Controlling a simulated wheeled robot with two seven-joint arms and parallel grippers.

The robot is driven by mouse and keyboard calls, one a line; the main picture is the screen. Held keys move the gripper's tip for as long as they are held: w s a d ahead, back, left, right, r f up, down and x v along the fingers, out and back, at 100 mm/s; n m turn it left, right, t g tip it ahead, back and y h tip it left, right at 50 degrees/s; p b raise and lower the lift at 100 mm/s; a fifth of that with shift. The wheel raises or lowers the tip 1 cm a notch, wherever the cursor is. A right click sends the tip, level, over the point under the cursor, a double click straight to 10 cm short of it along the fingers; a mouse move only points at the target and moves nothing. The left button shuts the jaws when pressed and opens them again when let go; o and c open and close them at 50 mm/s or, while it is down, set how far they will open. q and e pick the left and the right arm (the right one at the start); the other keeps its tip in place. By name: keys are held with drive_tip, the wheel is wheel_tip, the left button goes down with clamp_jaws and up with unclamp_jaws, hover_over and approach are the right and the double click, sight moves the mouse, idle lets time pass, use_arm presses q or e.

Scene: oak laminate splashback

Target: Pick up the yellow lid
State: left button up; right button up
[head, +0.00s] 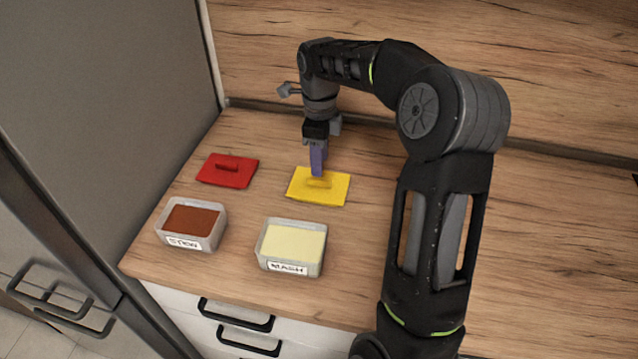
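The yellow lid (333,193) lies flat on the wooden counter, behind the container labelled MASH. It is a rectangular plate with a raised handle on top. My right gripper (318,171) points down over the lid, with its purple fingertips at the handle. The fingers overlap in this view, so I cannot tell whether they are open or closed on the handle. The lid appears to rest on the counter. My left gripper is not in view.
A red lid (240,174) lies to the left. In front stand a container labelled STOW or similar (184,243), with brown contents, and the MASH container (263,250), with pale contents. A grey cabinet (110,80) borders the left; a wooden splashback (260,50) stands behind.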

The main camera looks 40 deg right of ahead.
sight(319, 183)
drive_tip(key=shift+f, duration=0.1)
drive_tip(key=shift+f+p, duration=0.3)
wheel_tip(319, 183, down, 4)
drive_tip(key=shift+s+a+r+p, duration=0.1)
drive_tip(key=shift+r+p, duration=0.15)
drive_tip(key=shift+p, duration=0.35)
drive_tip(key=shift+f, duration=0.5)
drive_tip(key=shift+c, duration=0.4)
clamp_jaws()
